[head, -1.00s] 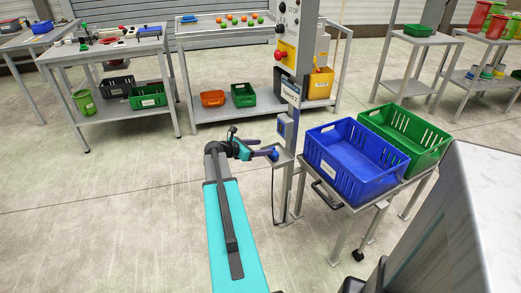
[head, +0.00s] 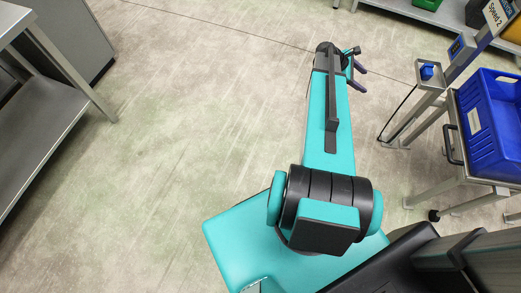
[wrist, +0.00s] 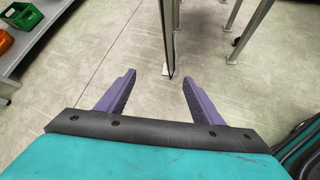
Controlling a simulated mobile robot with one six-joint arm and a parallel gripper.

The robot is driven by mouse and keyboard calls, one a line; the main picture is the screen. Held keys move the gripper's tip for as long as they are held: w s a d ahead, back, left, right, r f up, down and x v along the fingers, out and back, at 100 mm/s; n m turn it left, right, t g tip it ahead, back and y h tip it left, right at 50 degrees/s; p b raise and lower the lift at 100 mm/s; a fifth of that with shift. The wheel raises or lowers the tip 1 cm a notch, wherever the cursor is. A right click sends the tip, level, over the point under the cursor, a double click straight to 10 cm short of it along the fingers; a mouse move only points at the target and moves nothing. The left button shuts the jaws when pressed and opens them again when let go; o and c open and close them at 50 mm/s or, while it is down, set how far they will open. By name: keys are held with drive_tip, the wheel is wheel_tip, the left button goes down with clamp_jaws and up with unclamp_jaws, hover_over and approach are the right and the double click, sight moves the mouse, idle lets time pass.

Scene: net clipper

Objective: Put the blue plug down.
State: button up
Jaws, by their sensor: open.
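The blue plug (head: 427,72) sits on a small grey shelf (head: 437,82) fixed to the post, in the head view. My gripper (head: 365,80) is to the left of the shelf, apart from the plug. Its two purple fingers are spread wide with nothing between them. The wrist view also shows my gripper (wrist: 158,79) open and empty above the floor. The plug does not show in the wrist view.
A black cable hangs from the shelf. A blue crate (head: 489,135) stands on a metal stand at the right. A metal table (head: 45,110) is at the left. The floor (head: 200,120) between is clear.

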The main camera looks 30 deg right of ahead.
drive_tip(key=a+f+m+y, duration=0.15)
drive_tip(key=a+f, duration=0.35)
drive_tip(key=a, duration=0.5)
drive_tip(key=a+f+m+t+y, duration=0.15)
drive_tip(key=a+f, duration=0.35)
drive_tip(key=a, duration=0.5)
drive_tip(key=a+f+m+g+y, duration=0.15)
drive_tip(key=a+f, duration=0.35)
drive_tip(key=a, duration=0.5)
drive_tip(key=s+a+f+m+y, duration=0.1)
drive_tip(key=s+a, duration=0.3)
drive_tip(key=a, duration=0.4)
drive_tip(key=s+a+f+m+y, duration=0.2)
drive_tip(key=s+a+f, duration=0.1)
drive_tip(key=a, duration=0.6)
drive_tip(key=s+a+f+m+g+y, duration=0.1)
drive_tip(key=s+a+f+m, duration=0.1)
drive_tip(key=s+a, duration=0.4)
drive_tip(key=a, duration=0.2)
drive_tip(key=shift+a, duration=0.35)
drive_tip(key=shift+s+r+y, duration=0.1)
drive_tip(key=shift+r+y, duration=0.05)
drive_tip(key=shift+y, duration=0.2)
wheel_tip(320, 180, up, 6)
drive_tip(key=p, duration=0.6)
drive_tip(key=shift+s, duration=0.25)
drive_tip(key=shift+a+r, duration=0.1)
